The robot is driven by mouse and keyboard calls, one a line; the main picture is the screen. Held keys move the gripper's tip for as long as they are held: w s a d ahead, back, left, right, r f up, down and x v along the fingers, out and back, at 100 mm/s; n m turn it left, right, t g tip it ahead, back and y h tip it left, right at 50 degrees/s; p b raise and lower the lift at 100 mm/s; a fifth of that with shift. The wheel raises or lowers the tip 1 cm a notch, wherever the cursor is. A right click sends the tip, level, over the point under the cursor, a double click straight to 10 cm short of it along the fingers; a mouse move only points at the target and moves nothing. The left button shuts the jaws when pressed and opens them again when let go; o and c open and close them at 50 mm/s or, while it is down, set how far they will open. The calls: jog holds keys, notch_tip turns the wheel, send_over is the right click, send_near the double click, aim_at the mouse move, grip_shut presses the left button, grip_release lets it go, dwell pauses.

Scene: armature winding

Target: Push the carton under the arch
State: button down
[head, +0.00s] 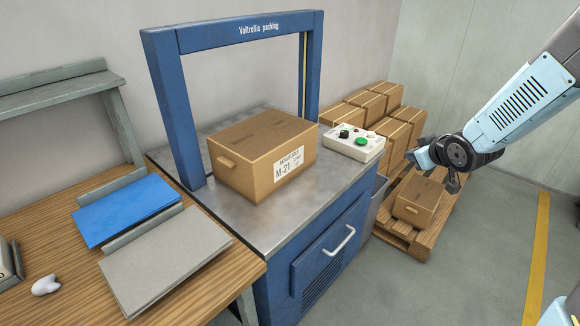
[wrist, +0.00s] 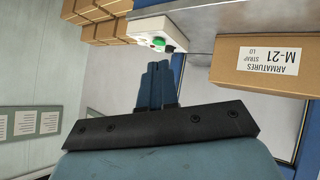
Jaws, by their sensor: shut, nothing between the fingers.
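The brown carton (head: 238,139), labelled M-21, sits upright on the grey metal table (head: 330,180). It stands close in front of the blue arch (head: 172,110), between the lines of its posts; I cannot tell whether any of it is under. My gripper (head: 413,157) is to the right of the table, beyond the control box and well apart from the carton. In the wrist view its blue fingers (wrist: 158,68) are shut and empty.
A white control box (head: 352,142) with green and black knobs stands at the table's right edge. Several stacked cartons (head: 375,105) and a lone carton (head: 417,203) are on a pallet to the right. A wooden bench (head: 75,270) with blue and grey sheets is at left.

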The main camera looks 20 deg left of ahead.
jog(key=s+a+f+n+g+y, duration=0.1)
jog(key=s+a+f+n+y, duration=0.15)
jog(key=a+f+y, duration=0.55)
jog(key=s+a+f+n+g+y, duration=0.15)
jog(key=s+a+f+y, duration=0.35)
jog(key=a, duration=0.5)
jog(key=shift+m+h, duration=0.3)
jog(key=shift+h, duration=0.3)
jog(key=x, duration=0.8)
jog(key=w+x, duration=0.1)
jog(key=x, duration=0.4)
jog(key=shift+w+d+f, duration=0.15)
jog(key=shift+d+f, duration=0.05)
